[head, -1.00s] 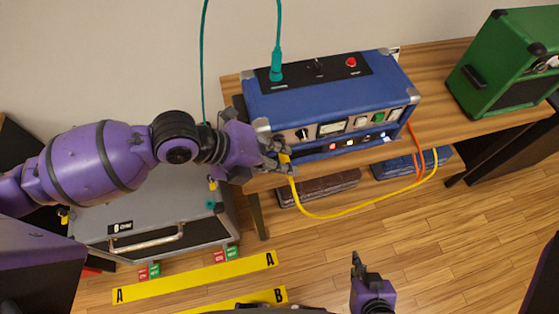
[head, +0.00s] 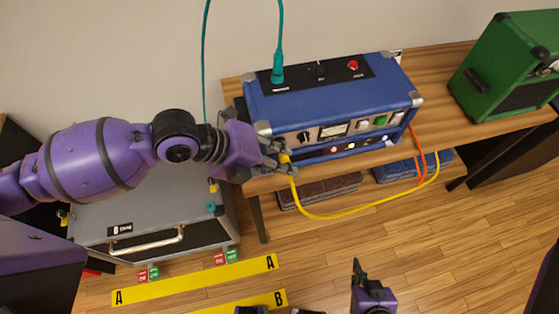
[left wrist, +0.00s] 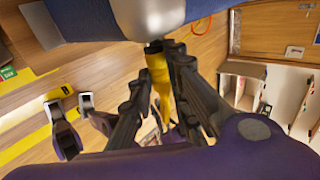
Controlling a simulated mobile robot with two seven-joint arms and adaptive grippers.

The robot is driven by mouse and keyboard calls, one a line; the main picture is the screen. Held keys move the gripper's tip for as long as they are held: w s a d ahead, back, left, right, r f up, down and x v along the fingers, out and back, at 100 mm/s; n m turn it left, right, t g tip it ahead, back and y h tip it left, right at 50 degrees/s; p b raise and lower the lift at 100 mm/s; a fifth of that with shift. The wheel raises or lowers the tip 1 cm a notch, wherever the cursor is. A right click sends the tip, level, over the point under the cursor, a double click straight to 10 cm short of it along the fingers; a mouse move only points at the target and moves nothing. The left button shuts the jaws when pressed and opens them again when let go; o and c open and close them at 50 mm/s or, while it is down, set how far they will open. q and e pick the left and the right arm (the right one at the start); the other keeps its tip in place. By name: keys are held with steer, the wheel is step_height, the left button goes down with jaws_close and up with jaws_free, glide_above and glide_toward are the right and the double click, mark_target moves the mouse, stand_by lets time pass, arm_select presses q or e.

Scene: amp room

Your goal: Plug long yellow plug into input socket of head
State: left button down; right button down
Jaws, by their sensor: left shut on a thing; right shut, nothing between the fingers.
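The blue amp head (head: 330,105) sits on the wooden bench, its front panel with knobs, a meter and small lights facing me. My left gripper (head: 278,157) is at the lower left corner of the head's front. It is shut on the long yellow plug (head: 285,157); the plug also shows between the fingers in the left wrist view (left wrist: 158,70), its dark tip close to the head's light corner. I cannot tell whether the tip touches the head, and the input socket is hidden. My right gripper (head: 356,268) is shut and empty, low over the floor.
The yellow cable (head: 340,216) hangs in a loop in front of the bench (head: 440,105). An orange cable (head: 413,145) hangs beside its far end. A teal plug (head: 277,70) stands in the head's top. A green cabinet (head: 505,65) is at right, a grey case (head: 150,215) at left.

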arm_select(q)
steer(key=c, duration=1.6)
jaws_free()
steer(key=shift+o, duration=0.2)
steer(key=v, duration=1.2)
steer(key=shift+s, duration=0.1)
